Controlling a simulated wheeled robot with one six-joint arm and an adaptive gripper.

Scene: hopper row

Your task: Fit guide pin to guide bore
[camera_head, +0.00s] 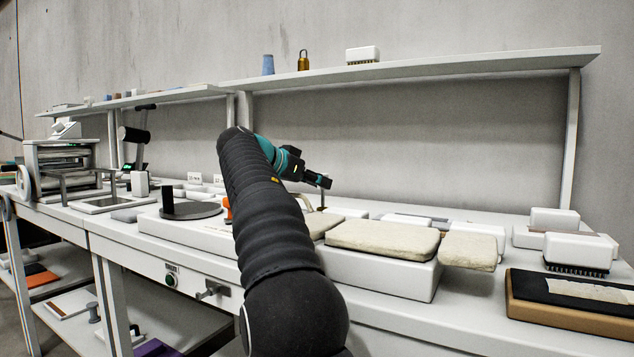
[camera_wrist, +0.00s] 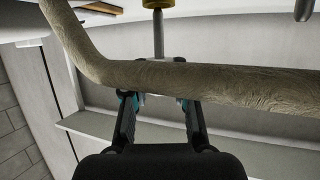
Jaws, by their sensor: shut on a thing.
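My gripper (camera_head: 318,180) is at the end of my arm, above the middle of the bench. In the wrist view, its two fingers (camera_wrist: 158,101) are closed toward a pale part, largely hidden behind a beige bar. A thin grey shaft (camera_wrist: 158,35), seemingly the guide pin, runs from there to a brass-coloured piece (camera_wrist: 157,3) at the picture's top edge. In the head view a thin dark shaft (camera_head: 323,197) hangs below the gripper. I cannot tell whether the brass piece belongs to the pin or the bore. No bore opening is clearly visible.
A textured beige bar (camera_wrist: 240,84) crosses the wrist view in front of the fingers. Beige pads (camera_head: 382,238) lie on a white block right of my arm. A shelf (camera_head: 420,68) runs above the bench. White brushes (camera_head: 577,251) stand at right.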

